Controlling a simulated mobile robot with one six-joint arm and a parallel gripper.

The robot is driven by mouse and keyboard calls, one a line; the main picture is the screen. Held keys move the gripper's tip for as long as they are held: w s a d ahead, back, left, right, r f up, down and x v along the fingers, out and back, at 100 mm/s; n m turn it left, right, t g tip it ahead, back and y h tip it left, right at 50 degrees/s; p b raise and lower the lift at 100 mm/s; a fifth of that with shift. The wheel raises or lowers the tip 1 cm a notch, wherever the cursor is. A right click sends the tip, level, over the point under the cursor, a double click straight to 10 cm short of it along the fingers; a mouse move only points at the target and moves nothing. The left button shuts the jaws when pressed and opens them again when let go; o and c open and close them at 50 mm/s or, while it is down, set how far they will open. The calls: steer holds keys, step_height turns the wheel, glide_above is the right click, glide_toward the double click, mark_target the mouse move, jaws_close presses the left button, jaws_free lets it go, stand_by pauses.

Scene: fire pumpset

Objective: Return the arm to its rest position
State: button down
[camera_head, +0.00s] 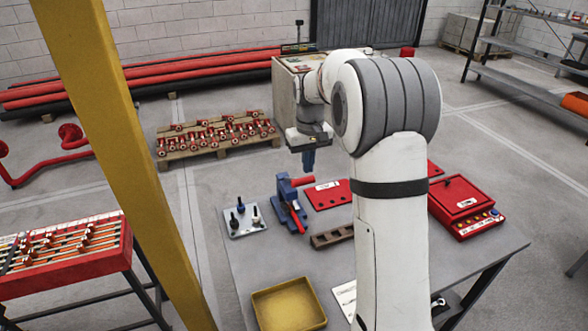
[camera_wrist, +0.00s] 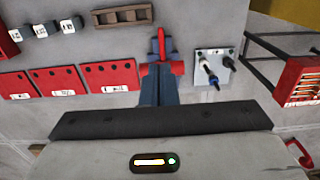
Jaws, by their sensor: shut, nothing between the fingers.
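My arm rises from the bottom of the head view and bends over at the top. My gripper (camera_head: 309,160) points down above the far-left part of the grey table (camera_head: 400,268). Its blue fingers are together and hold nothing. A blue vise (camera_head: 287,190) with red parts stands on the table just below and left of the fingers, with a gap seeming to separate them. In the wrist view my shut fingers (camera_wrist: 155,85) overlap the vise, whose red handle (camera_wrist: 162,45) shows beyond them.
On the table are a yellow tray (camera_head: 289,305), a plate with black knobs (camera_head: 244,218), a red plate (camera_head: 328,195), a brown slotted rack (camera_head: 332,236) and a red box (camera_head: 465,200). A yellow post (camera_head: 125,150) stands left. A pallet (camera_head: 215,150) of red fittings lies behind.

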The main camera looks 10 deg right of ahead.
steer(key=s+r+m+t+b, duration=0.2)
steer(key=s+r+t, duration=0.1)
steer(key=s, duration=2.9)
steer(key=shift+a, duration=0.45)
